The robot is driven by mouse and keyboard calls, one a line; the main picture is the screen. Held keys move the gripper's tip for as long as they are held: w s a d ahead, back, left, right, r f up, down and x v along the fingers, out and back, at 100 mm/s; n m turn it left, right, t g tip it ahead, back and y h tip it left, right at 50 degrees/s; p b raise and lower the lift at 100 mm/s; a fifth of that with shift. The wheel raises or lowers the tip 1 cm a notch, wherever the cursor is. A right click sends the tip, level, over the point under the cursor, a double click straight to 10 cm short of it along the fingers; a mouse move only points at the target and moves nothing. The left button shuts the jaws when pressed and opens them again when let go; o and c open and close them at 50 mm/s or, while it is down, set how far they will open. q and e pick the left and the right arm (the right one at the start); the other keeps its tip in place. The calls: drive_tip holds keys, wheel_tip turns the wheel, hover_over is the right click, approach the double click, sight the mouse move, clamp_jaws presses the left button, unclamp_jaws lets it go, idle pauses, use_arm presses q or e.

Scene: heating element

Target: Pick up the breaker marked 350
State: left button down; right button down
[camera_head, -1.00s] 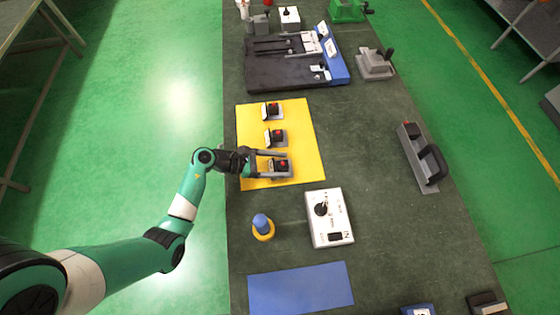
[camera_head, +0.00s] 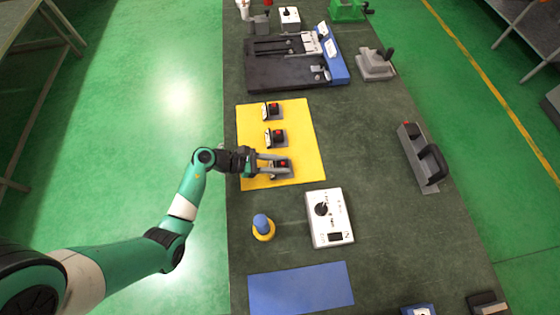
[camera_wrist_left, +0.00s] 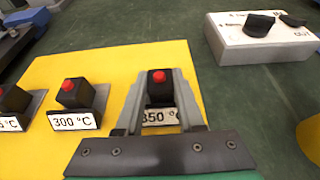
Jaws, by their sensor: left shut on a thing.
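The breaker marked 350 (camera_wrist_left: 158,90) is a black block with a red button and a white label plate, partly hidden by my fingers. In the head view it sits at the near end of the yellow mat (camera_head: 310,140). My left gripper (camera_head: 277,165) is shut on this breaker, one finger on each side of it. In the wrist view my left gripper (camera_wrist_left: 158,82) frames the block, and the label reads 350. The breaker appears to be still at the mat's surface. My right gripper is in neither view.
The breaker marked 300 (camera_wrist_left: 75,95) stands beside it, and a third breaker (camera_head: 272,109) is farther along the mat. A white switch box (camera_head: 330,228) and a blue-topped yellow button (camera_head: 262,226) stand nearer. A blue mat (camera_head: 300,288) is bare.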

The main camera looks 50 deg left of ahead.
sight(280, 164)
use_arm(q)
wheel_tip(280, 164, up, 10)
drive_tip(key=p, duration=0.3)
drive_tip(key=shift+p, duration=0.3)
